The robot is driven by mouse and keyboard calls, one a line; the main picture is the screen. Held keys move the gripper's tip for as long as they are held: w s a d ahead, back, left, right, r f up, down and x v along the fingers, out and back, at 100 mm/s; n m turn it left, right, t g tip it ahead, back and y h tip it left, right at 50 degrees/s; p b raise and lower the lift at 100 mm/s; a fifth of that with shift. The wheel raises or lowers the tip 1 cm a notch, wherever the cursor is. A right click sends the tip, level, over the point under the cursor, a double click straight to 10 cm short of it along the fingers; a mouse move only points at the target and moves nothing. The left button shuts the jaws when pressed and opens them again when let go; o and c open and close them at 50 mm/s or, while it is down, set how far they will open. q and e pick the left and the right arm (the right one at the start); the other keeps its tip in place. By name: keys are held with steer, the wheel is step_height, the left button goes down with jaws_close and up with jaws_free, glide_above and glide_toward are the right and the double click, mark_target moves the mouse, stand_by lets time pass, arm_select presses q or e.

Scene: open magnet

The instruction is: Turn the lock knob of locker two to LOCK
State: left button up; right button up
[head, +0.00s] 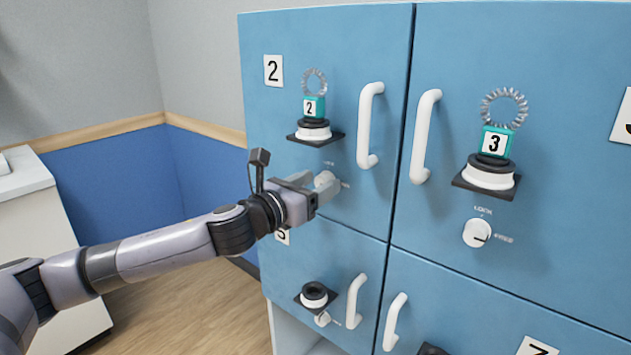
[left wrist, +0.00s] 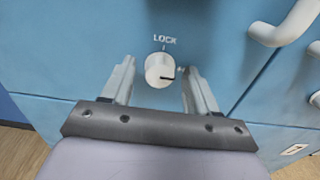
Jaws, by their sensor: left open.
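Locker two's door (head: 270,160) is blue, shut, and carries a "2" label. Its round white lock knob (head: 325,179) sits below a small shelf, partly hidden by my left gripper (head: 318,188). In the left wrist view the knob (left wrist: 159,70) shows between the two open fingers of my left gripper (left wrist: 159,74), with gaps on both sides. The knob's dark mark points right, away from the word LOCK (left wrist: 165,40) above it. I cannot tell whether the fingertips reach past the knob's face. My right gripper is not in view.
Locker two's white handle (head: 369,125) stands out right of the knob. Above the knob is a black shelf (head: 330,137) with a teal "2" tag (head: 314,107) and coil. Locker three's knob (head: 477,233) and handle (head: 424,137) are to the right.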

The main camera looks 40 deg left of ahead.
arm_select(q)
steer(key=shift+w, duration=0.1)
steer(key=c, duration=1)
steer(key=shift+c, duration=0.2)
steer(key=shift+n, duration=0.3)
steer(key=n+p, duration=0.1)
steer(key=n, duration=0.2)
steer(key=n+p, duration=0.2)
steer(key=n, duration=0.3)
steer(key=shift+a+n, duration=0.1)
steer(key=shift+n, duration=0.2)
steer(key=n+p, duration=0.1)
steer(key=n, duration=0.3)
steer(key=n+p, duration=0.1)
steer(key=n, duration=0.3)
steer(key=shift+f+p, duration=0.1)
steer(key=shift+p, duration=0.3)
steer(key=shift+n, duration=0.5)
